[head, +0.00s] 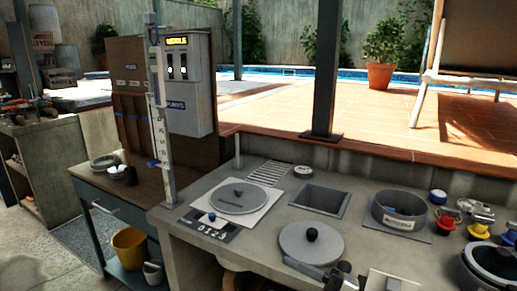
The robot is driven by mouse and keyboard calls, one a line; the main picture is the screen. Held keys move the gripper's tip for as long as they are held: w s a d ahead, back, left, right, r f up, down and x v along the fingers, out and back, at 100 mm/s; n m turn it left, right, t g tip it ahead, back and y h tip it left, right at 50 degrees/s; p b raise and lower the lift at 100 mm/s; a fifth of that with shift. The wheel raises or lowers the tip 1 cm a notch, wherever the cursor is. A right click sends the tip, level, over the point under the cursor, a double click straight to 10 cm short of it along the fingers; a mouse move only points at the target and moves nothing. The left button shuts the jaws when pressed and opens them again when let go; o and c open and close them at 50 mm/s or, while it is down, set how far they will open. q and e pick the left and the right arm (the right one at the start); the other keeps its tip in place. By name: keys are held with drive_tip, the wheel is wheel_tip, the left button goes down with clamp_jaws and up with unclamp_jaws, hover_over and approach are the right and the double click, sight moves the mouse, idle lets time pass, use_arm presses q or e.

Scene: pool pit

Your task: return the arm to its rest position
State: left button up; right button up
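Neither of my grippers can be made out for certain in the head view. A dark and grey shape (338,277) is cut off by the bottom edge, in front of a round grey lid with a black knob (312,243). I cannot tell whether it is a tool or part of my arm. No arm is clearly seen coming in from the left or the right.
A grey counter (260,257) fills the front, with a round lid on a white plate (237,197), a square recess (320,199), a grey round basin (398,209) and coloured fittings (479,230). A wooden-topped side table (148,188) stands left. A post (160,110) rises at the counter's corner.

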drive_tip(key=s+d+f+m+t+h, duration=0.25)
drive_tip(key=f+m+h, duration=0.35)
drive_tip(key=m, duration=0.3)
drive_tip(key=s+d+f+m+t+h, duration=0.2)
drive_tip(key=d+f+m+t+h, duration=0.2)
drive_tip(key=f+m+h, duration=0.3)
drive_tip(key=s+d+f+m+g+h, duration=0.2)
drive_tip(key=s+f+m+g, duration=0.3)
drive_tip(key=s+f, duration=0.4)
drive_tip(key=shift+s+d+f+m, duration=0.35)
drive_tip(key=shift+s+m, duration=0.25)
drive_tip(key=shift+s, duration=0.5)
drive_tip(key=shift+g, duration=0.25)
